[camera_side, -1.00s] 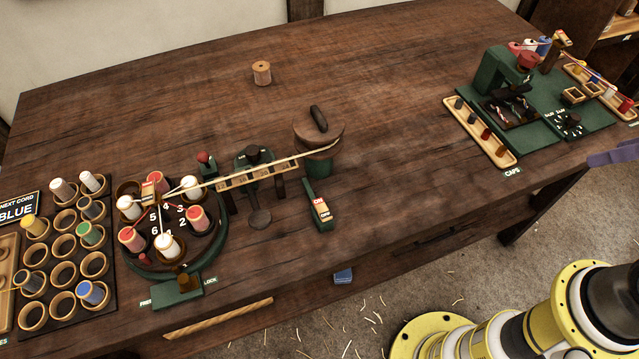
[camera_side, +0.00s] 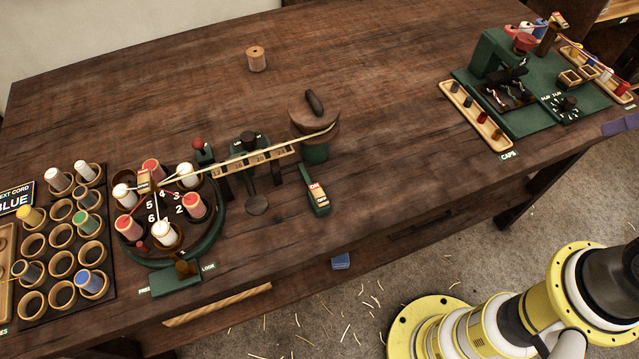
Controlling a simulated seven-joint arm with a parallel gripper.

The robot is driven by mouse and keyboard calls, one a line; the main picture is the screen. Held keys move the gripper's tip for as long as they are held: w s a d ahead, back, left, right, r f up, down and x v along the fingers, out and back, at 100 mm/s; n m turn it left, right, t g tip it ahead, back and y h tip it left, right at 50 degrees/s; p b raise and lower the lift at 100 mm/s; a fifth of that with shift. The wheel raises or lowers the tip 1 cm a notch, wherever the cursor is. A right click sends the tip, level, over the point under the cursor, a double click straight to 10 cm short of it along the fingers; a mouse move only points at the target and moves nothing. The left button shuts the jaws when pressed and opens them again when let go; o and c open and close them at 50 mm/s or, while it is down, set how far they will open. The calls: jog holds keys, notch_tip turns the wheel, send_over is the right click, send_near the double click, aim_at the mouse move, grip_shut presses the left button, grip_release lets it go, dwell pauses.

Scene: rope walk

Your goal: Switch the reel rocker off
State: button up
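The reel rocker (camera_side: 316,193) is a narrow green switch box on the table, just in front of the reel. It has a red end marked ON farther back and a pale end marked OFF nearer the front edge. I cannot tell which end is pressed down. The reel (camera_side: 315,134) is a brown drum with a dark handle on a green base; a pale cord runs to it. My gripper is out of view.
Left of the rocker stand a dark lever (camera_side: 257,205), a numbered rail (camera_side: 252,163) and a green-rimmed wheel (camera_side: 207,247) with several bobbins. A wooden spool (camera_side: 256,59) stands behind. The table right of the rocker is clear up to the caps tray (camera_side: 476,119).

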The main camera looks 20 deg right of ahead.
jog(key=shift+m+y, duration=0.3)
jog(key=shift+m, duration=0.2)
jog(key=w+r, duration=0.2)
jog(key=r, duration=0.1)
jog(key=w+a+r, duration=0.1)
jog(key=shift+w+r, duration=0.25)
jog(key=shift+r, duration=0.15)
grip_shut()
jog(key=w+a+r+g+y, duration=0.1)
jog(key=w+a+r+g, duration=0.3)
jog(key=w+a, duration=0.95)
jog(key=n+g+h, duration=0.2)
jog(key=n+g, duration=0.1)
jog(key=g, duration=0.1)
send_over(321, 197)
jog(key=w, duration=0.4)
jog(key=w+x, duration=0.2)
jog(key=x, duration=0.7)
jog(key=w+a+f+x, duration=0.1)
jog(key=w+x, duration=0.1)
jog(key=x, duration=0.7)
jog(key=shift+s+d, duration=0.15)
jog(key=x, duration=1.3)
jog(key=shift+f, duration=0.4)
